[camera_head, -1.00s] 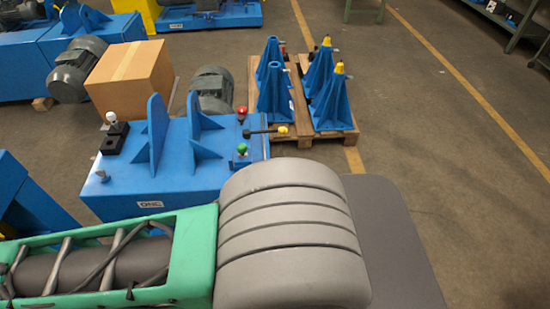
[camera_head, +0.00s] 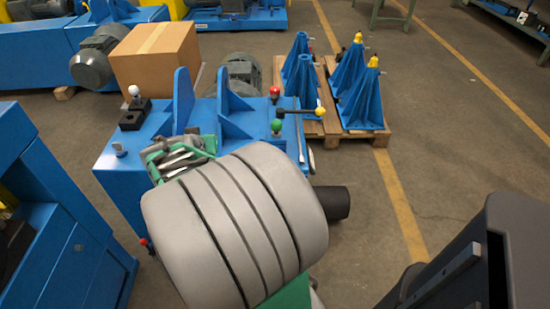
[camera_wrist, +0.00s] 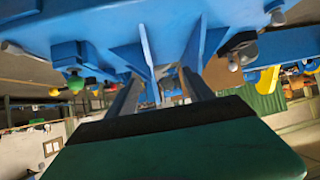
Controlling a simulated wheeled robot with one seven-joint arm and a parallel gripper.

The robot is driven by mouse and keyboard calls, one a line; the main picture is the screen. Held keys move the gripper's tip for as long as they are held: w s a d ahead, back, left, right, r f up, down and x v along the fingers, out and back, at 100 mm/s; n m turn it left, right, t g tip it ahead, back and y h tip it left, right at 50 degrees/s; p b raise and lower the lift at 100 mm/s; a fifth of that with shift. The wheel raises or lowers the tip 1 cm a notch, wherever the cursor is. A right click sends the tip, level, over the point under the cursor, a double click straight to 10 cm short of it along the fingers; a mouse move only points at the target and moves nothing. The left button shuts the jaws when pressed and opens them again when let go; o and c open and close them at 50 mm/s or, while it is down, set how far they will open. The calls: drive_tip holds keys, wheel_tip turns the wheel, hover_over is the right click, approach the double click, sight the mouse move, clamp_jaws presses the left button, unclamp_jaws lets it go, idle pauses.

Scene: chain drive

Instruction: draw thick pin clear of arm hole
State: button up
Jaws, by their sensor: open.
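My gripper (camera_wrist: 160,84) is open in the wrist view, its two dark fingers apart and nothing seen held between them. The blue machine (camera_head: 126,178) with two upright fins lies beyond the fingers. In the head view my green wrist (camera_head: 180,152) is over the machine's front, and the fingertips are not clear. On the machine are a red knob (camera_head: 275,91), a green knob (camera_head: 277,127), and a black lever arm with a yellow knob (camera_head: 320,111). A white knob (camera_head: 134,90) stands on a black block. I cannot tell which is the thick pin; the arm hole is not visible.
A cardboard box (camera_head: 155,60) and a grey motor (camera_head: 240,76) stand behind the machine. Blue stands (camera_head: 362,100) sit on a wooden pallet (camera_head: 385,137) at the right. A blue cabinet (camera_head: 75,255) is near at left. Floor at the right is open.

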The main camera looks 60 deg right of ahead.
sight(275, 130)
drive_tip(key=s+d+f+m+h+b, duration=0.1)
drive_tip(key=s+d+f+b, duration=0.1)
drive_tip(key=d, duration=0.2)
drive_tip(key=s+d+f+m+g+h+b, duration=0.1)
drive_tip(key=s+d+f+h+b, duration=0.1)
drive_tip(key=d, duration=0.3)
drive_tip(key=s+d+f+m+h+b, duration=0.1)
drive_tip(key=s+d+f+h+b, duration=0.1)
drive_tip(key=s+d+f+b, duration=0.1)
drive_tip(key=shift+s+d+f+g, duration=0.25)
drive_tip(key=shift+s+d+g, duration=0.05)
drive_tip(key=shift+s+d, duration=0.4)
drive_tip(key=s+d+h+b, duration=0.1)
drive_tip(key=s+d, duration=0.1)
drive_tip(key=s+d+m+h+b, duration=0.1)
drive_tip(key=s+d+h, duration=0.1)
drive_tip(key=s, duration=0.1)
drive_tip(key=shift+s+d+r+g, duration=0.1)
drive_tip(key=shift+s+d+g, duration=0.1)
drive_tip(key=shift+d+g, duration=0.15)
drive_tip(key=x, duration=0.7)
drive_tip(key=shift+d+r+b, duration=0.3)
drive_tip(key=shift+b, duration=0.05)
drive_tip(key=shift+c, duration=0.4)
clamp_jaws()
